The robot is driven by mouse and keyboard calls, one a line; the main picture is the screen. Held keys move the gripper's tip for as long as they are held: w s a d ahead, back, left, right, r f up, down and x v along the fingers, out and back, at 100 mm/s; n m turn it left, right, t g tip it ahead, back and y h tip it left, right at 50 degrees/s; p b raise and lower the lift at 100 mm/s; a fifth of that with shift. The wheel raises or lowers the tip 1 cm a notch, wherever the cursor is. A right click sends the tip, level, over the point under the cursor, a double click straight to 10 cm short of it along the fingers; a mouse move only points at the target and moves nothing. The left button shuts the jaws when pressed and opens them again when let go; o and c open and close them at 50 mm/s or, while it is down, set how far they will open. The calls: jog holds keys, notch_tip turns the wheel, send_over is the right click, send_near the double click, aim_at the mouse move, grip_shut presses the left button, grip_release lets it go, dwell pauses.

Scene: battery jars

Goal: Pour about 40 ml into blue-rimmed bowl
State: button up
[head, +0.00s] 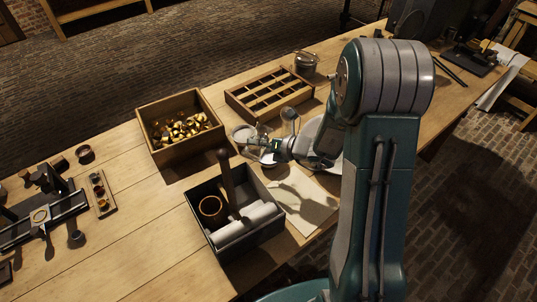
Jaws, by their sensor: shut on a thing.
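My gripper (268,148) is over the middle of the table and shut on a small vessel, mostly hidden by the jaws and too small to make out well. A pale round dish (243,132) stands at the fingertips' upper left. Another pale round rim (267,159) shows just below the gripper. A larger white round shape is partly hidden behind my wrist. I cannot tell which of these has a blue rim. A small clear round piece (290,114) shows above the wrist; I cannot tell what it belongs to. No liquid can be made out.
A wooden box (150,118) of brass pieces stands left of the gripper. A divided wooden tray (238,108) and a lidded metal jar (305,63) stand behind. A dark bin (222,257) with a tall handle stands in front, beside paper (305,208).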

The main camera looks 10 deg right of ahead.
aim_at(251, 149)
jog(key=shift+a+r+m+y, duration=0.2)
jog(key=shift+r+m+y, duration=0.15)
jog(key=shift+m+y, duration=0.25)
jog(key=shift+r+m+y+p, duration=0.3)
jog(key=shift+r+m+p, duration=0.1)
jog(key=shift+m+p, duration=0.15)
jog(key=shift+d+f+m, duration=0.1)
jog(key=shift+f+m, duration=0.05)
jog(key=shift+m, duration=0.2)
jog(key=shift+s+a+p, duration=0.25)
jog(key=shift+s+p, duration=0.1)
jog(key=shift+s, duration=0.15)
jog(key=shift+s+a+f+m+y, duration=0.15)
jog(key=shift+s+a+m+y, duration=0.2)
jog(key=shift+a, duration=0.35)
dwell(0.4)
jog(key=shift+s+a+r+m+p, duration=0.15)
jog(key=shift+a+r+m+p, duration=0.05)
jog(key=shift+m+p, duration=0.1)
dwell(0.7)
